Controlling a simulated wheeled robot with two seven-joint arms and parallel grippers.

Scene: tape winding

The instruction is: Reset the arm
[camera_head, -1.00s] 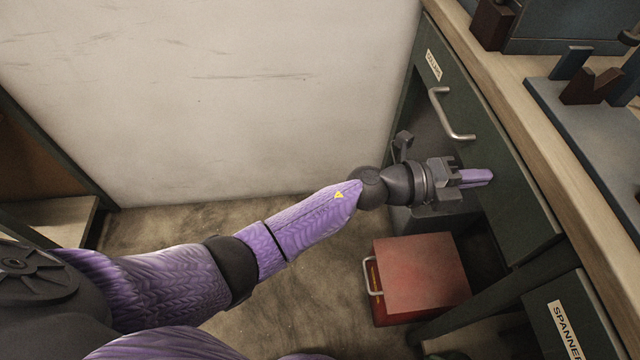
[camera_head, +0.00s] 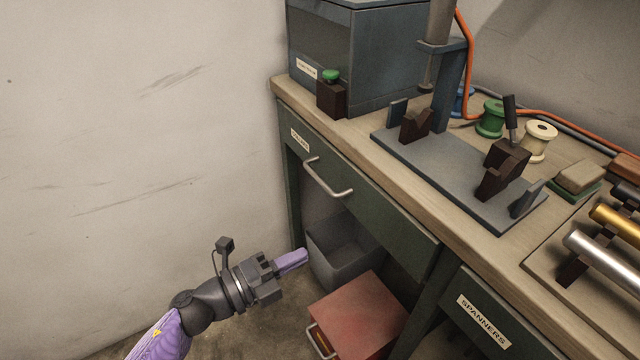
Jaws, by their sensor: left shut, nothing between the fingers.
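My left gripper (camera_head: 292,260) is in the lower middle of the head view, on a dark grey wrist with a small camera on a stalk. Its purple fingers are shut with nothing between them. It points right, in front of the bench and below the closed green drawer (camera_head: 370,205) with its metal handle (camera_head: 322,186). It appears apart from the drawer and handle. My right gripper is outside the view.
Under the bench stand a grey bin (camera_head: 345,262) and a red box (camera_head: 362,318). A "SPANNERS" drawer (camera_head: 470,315) is at lower right. The wooden benchtop (camera_head: 345,128) carries a grey fixture (camera_head: 455,180), several spools and metal rods. The wall side at left is free.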

